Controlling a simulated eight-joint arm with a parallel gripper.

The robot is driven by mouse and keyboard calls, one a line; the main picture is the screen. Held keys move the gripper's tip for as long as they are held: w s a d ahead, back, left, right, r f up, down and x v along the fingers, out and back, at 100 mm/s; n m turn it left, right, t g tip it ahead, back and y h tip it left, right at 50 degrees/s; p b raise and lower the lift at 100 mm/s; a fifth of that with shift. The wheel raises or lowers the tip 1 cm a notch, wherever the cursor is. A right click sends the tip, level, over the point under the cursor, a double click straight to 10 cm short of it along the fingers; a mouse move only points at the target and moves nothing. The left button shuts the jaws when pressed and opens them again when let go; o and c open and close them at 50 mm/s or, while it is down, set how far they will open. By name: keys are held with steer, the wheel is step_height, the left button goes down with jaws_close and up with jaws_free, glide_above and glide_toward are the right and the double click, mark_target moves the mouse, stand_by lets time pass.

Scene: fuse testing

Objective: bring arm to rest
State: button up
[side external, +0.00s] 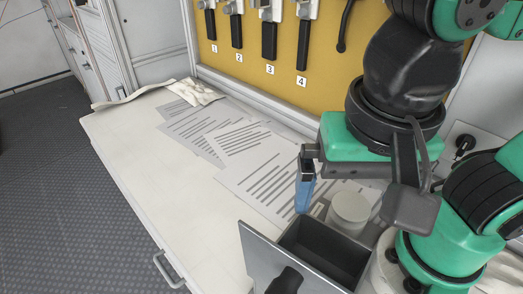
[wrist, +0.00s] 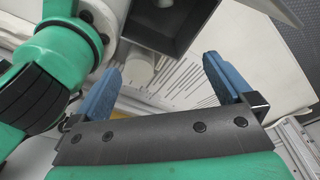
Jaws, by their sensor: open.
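My gripper (side external: 305,192) hangs over the right part of the white worktable (side external: 150,160), above the printed sheets. In the side external view one blue finger shows, pointing down; the other is hidden. In the wrist view my gripper (wrist: 162,64) has its two blue fingers wide apart with nothing held between them. My green and black arm is bent at the right side of the side external view.
A dark grey open box (side external: 325,252) and a white round container (side external: 349,210) stand close by my gripper. Several printed sheets (side external: 250,145) and a crumpled cloth (side external: 190,92) lie on the table. Tools (side external: 269,40) hang on a yellow board (side external: 335,75) behind. The table's left part is clear.

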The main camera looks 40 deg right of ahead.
steer(key=w+d+f+n+t, duration=0.3)
steer(key=w+d+n, duration=0.1)
steer(key=w+d, duration=0.2)
steer(key=w+d+f+n+t+y, duration=0.1)
steer(key=w+d+f+n+t, duration=0.2)
steer(key=w, duration=0.6)
steer(key=d+n, duration=0.2)
steer(key=d, duration=0.1)
steer(key=shift+d, duration=0.2)
steer(key=shift+w, duration=0.1)
steer(key=shift+c, duration=0.2)
